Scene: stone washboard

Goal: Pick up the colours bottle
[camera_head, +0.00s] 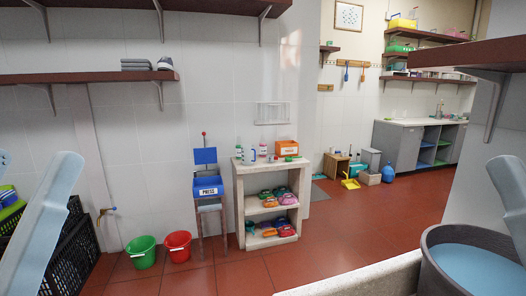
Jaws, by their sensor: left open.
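Several small bottles and containers stand on top of the pale shelf unit (240,190) in the middle of the view. Among them are a white and blue one (224,155) and a white one with a reddish label (262,151). They are too small for me to read which is the colours bottle. My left gripper (35,158) is open and empty at the left edge, its pale blue fingers apart, far nearer than the shelf unit. Part of my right gripper (510,185) shows at the right edge, and the rest is out of frame.
An orange box (287,148) shares the shelf top. Black crates (75,250) are at left. A grey tub (430,240) is at front right. Red floor is open mid-right.

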